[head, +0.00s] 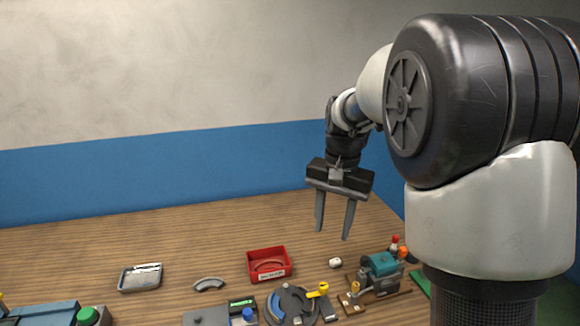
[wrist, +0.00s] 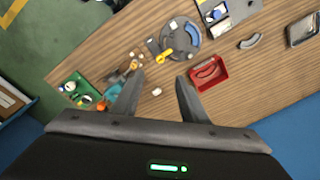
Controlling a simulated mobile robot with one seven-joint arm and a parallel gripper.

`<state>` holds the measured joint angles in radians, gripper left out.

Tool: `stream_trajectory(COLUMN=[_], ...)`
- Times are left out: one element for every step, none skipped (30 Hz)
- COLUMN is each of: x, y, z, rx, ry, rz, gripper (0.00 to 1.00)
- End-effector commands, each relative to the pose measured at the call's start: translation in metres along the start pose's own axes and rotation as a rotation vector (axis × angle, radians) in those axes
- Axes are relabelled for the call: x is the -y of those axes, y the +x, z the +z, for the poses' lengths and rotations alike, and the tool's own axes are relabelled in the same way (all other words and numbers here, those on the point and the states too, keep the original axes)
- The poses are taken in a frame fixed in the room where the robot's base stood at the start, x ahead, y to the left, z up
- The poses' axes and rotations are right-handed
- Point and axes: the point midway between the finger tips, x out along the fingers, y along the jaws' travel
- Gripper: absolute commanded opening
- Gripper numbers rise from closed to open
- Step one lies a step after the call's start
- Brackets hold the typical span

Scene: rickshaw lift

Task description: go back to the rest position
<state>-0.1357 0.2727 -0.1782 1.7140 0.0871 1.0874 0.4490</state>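My gripper (head: 334,230) hangs in the air above the wooden table (head: 190,248), fingers pointing down. Its two fingers are spread apart with nothing between them. In the wrist view the gripper (wrist: 158,88) also shows open and empty, with the table below. No object touches the fingers. The upper part of my arm fills the right side of the head view.
Nearby are a metal tray (head: 140,289), another curved part (head: 209,284), a round grey fixture (head: 291,307), a white piece (head: 335,262) and a teal machine (head: 381,266). The back of the table is clear.

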Motion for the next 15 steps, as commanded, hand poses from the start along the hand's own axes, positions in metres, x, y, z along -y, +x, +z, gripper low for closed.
stream_trajectory(x=[-0.008, -0.013, -0.021, -0.026, -0.031, -0.039, -0.044, -0.049, -0.057, -0.063, -0.068, -0.075, -0.08, -0.085, -0.09], y=[-0.029, -0.04, -0.055, -0.065, -0.074, -0.085, -0.092, -0.099, -0.107, -0.112, -0.116, -0.12, -0.122, -0.123, -0.124], z=[0.015, 0.024, 0.037, 0.047, 0.057, 0.07, 0.081, 0.091, 0.105, 0.115, 0.125, 0.138, 0.146, 0.155, 0.164], rx=[-0.027, -0.043, -0.066, -0.082, -0.101, -0.126, -0.145, -0.166, -0.194, -0.215, -0.237, -0.265, -0.285, -0.303, -0.328], ry=[-0.031, -0.055, -0.088, -0.115, -0.142, -0.175, -0.201, -0.228, -0.263, -0.289, -0.315, -0.348, -0.372, -0.394, -0.42], rz=[-0.028, -0.041, -0.057, -0.067, -0.077, -0.088, -0.095, -0.102, -0.108, -0.111, -0.112, -0.113, -0.112, -0.111, -0.108], gripper=[0.4, 0.4, 0.4, 0.4, 0.4, 0.4, 0.4, 0.4, 0.4, 0.4, 0.4, 0.4, 0.4, 0.4, 0.4])
